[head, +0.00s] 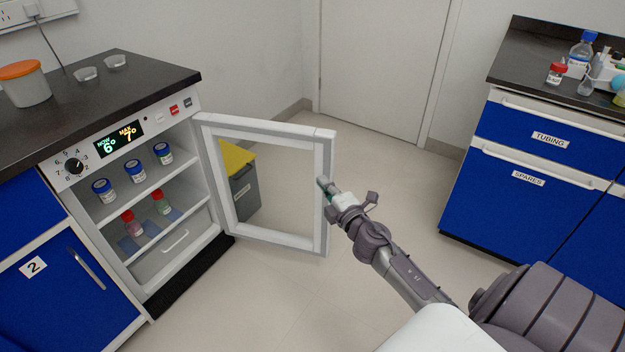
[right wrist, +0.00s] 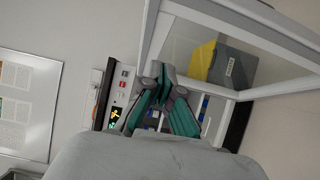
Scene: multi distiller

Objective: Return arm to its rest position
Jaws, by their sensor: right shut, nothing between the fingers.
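My right arm reaches in from the lower right in the head view. Its gripper (head: 325,186) is shut and empty, beside the outer edge of the open glass door (head: 322,225); I cannot tell whether it touches the door. The right wrist view shows the gripper's teal-padded fingers (right wrist: 162,98) in front of the cabinet, with the door frame (right wrist: 228,14) above and to the right. The small cabinet (head: 165,185) stands open and holds blue-lidded jars and red- and green-lidded bottles. My left gripper is not in view.
A grey bin with a yellow lid (head: 238,158) stands behind the door glass. A dark counter (head: 130,95) tops the cabinet. Blue drawers (head: 510,195) with bottles on top stand at the right. The floor (head: 390,170) between is clear.

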